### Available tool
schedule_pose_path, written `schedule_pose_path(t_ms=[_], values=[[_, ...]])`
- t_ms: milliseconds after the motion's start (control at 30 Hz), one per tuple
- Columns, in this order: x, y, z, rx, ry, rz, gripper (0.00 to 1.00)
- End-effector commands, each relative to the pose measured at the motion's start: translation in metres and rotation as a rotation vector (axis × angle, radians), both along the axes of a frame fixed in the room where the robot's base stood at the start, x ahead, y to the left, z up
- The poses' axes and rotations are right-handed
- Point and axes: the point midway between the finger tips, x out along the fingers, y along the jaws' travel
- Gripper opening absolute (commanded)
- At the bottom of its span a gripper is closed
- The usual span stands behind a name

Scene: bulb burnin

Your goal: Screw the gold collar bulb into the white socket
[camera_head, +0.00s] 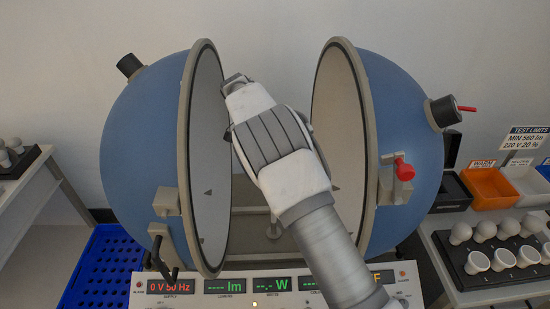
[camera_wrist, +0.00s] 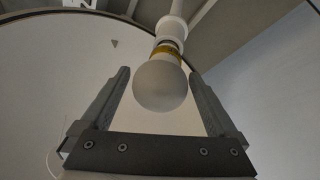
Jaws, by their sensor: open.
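In the wrist view, a round white bulb (camera_wrist: 160,88) with a gold collar (camera_wrist: 167,50) is at the end of a white socket (camera_wrist: 172,28) on a pale post. The collar end meets the socket; how deep it sits I cannot tell. My gripper (camera_wrist: 160,74) is open, with one dark finger on each side of the bulb and a visible gap on both sides. In the head view, my arm reaches between the two halves of the blue sphere (camera_head: 140,130) and hides the bulb, the socket and my fingers.
The open right half of the sphere (camera_head: 395,110) stands close to my arm and carries a red knob (camera_head: 404,171). A control panel (camera_head: 220,288) is below. A blue crate (camera_head: 100,268) is at left. A dark bulb tray (camera_head: 490,270) and an orange bin (camera_head: 490,188) are at right.

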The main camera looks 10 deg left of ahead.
Motion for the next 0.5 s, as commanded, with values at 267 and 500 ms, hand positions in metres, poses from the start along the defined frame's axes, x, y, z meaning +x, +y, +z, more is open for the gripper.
schedule_pose_path(t_ms=[267, 500], values=[[-0.0009, 0.0016, -0.0069, 0.003, -0.001, 0.365, 0.95], [-0.0002, 0.0021, -0.0044, 0.003, -0.002, 0.673, 0.95]])
